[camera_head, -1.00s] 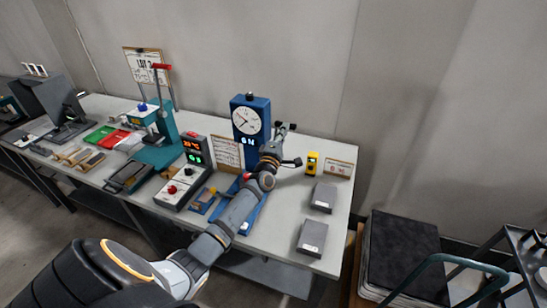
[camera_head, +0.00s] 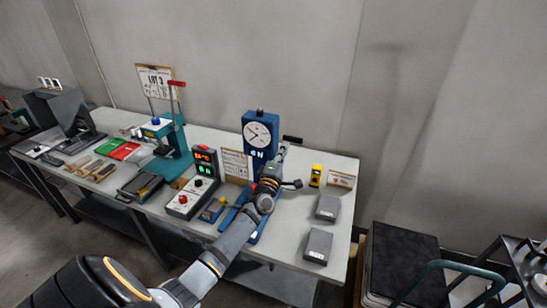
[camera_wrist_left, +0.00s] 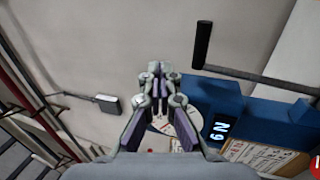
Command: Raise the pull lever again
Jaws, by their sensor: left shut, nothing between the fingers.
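The blue tester (camera_head: 248,122) with a round dial and a lit display stands at the back of the bench. Its pull lever, a black bar handle (camera_head: 292,139), shows just right of the dial housing. In the left wrist view the lever's black grip (camera_wrist_left: 202,45) and thin arm stick out from the blue housing (camera_wrist_left: 255,112). My left gripper (camera_head: 283,148) is just in front of and below the handle, partly overlapping the tester. In the wrist view its fingertips (camera_wrist_left: 156,69) are together and empty, apart from the grip. My right gripper is not seen.
A teal press (camera_head: 172,140) with a red-topped lever stands left. A control box (camera_head: 190,200) and a card (camera_head: 235,165) are beside the tester. A yellow device (camera_head: 316,175) and grey blocks (camera_head: 328,207) lie right. A cart (camera_head: 520,260) is at the right edge.

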